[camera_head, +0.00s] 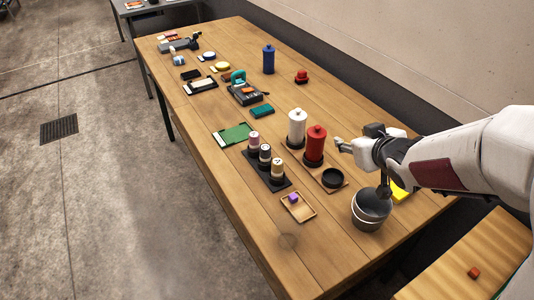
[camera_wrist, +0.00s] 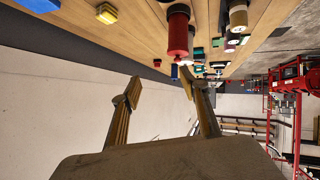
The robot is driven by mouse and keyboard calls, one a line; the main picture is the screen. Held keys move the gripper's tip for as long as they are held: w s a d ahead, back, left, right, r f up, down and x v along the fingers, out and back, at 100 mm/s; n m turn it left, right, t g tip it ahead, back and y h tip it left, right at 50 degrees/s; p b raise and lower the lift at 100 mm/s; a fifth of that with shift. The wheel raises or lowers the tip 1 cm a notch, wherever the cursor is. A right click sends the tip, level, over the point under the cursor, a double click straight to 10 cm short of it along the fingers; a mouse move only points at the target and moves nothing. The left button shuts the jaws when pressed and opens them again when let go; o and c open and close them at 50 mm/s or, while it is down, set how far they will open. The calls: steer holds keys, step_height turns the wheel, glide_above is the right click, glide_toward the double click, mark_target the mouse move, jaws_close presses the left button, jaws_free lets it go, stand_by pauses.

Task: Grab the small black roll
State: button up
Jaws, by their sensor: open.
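I cannot pick out a small black roll with certainty. A small flat black block (camera_head: 190,75) lies farther off at the table's left side.
A white cylinder (camera_head: 297,128) stands beside the red one. A metal bowl (camera_head: 371,208) and yellow block (camera_head: 400,191) are under my arm. A wooden tray (camera_head: 306,213) holds a purple cube. The table's near end is clear.

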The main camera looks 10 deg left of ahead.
steer(key=w+a+f+n+g+y, duration=0.1)
steer(key=w+a+f+n+y, duration=0.15)
steer(key=a+f, duration=0.35)
steer(key=n+g+y, duration=0.2)
steer(key=y, duration=0.3)
glide_toward(269, 151)
steer(key=shift+a+r+m+h, duration=0.1)
steer(key=shift+m+h, duration=0.15)
steer(key=shift+a, duration=0.1)
steer(key=shift+x, duration=3.3)
steer(key=shift+w, duration=0.1)
steer(key=shift+x, duration=2.55)
steer(key=shift+c, duration=0.3)
steer(key=c, duration=1.1)
